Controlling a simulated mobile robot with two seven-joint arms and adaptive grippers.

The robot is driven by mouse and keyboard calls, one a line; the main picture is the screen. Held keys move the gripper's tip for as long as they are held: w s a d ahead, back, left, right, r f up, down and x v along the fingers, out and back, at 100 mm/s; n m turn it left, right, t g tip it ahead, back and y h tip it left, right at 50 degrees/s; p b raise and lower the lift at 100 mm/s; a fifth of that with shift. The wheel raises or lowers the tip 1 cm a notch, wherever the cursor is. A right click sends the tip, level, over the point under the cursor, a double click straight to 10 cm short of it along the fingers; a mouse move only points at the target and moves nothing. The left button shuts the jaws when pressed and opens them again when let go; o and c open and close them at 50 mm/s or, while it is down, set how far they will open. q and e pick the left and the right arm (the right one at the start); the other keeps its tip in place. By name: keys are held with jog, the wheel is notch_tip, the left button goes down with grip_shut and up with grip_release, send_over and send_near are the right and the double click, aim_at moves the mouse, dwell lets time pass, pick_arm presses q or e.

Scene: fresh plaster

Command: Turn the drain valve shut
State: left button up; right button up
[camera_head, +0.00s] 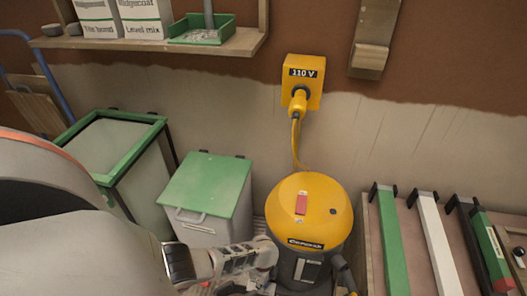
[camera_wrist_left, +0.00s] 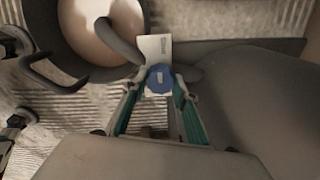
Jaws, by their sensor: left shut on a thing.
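The drain valve shows as a round blue knob (camera_wrist_left: 159,79) with a pale mark on its face, in the wrist view. A white label plate (camera_wrist_left: 155,46) stands just behind it. My left gripper (camera_wrist_left: 160,88) has its teal-lined fingers on either side of the knob and is shut on it. In the head view my left arm reaches down beside the yellow-topped vacuum (camera_head: 305,215), with its wrist low at the machine's left. The valve and the fingertips are hidden there.
A yellow 110 V socket (camera_head: 302,82) on the wall holds the plug and cable (camera_head: 296,145). A green-lidded bin (camera_head: 208,183) and a green-rimmed container (camera_head: 112,140) stand left of the vacuum. A rack of long tools (camera_head: 436,250) stands at right. A dark hose (camera_wrist_left: 112,73) curves near the knob.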

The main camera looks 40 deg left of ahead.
pick_arm(q)
jog(key=shift+s+a+f, duration=0.15)
jog(key=shift+s, duration=0.05)
jog(key=o, duration=1.1)
jog(key=shift+w, duration=0.1)
jog(key=shift+r, duration=0.2)
notch_tip(320, 180, up, 12)
jog(key=shift+f, duration=0.15)
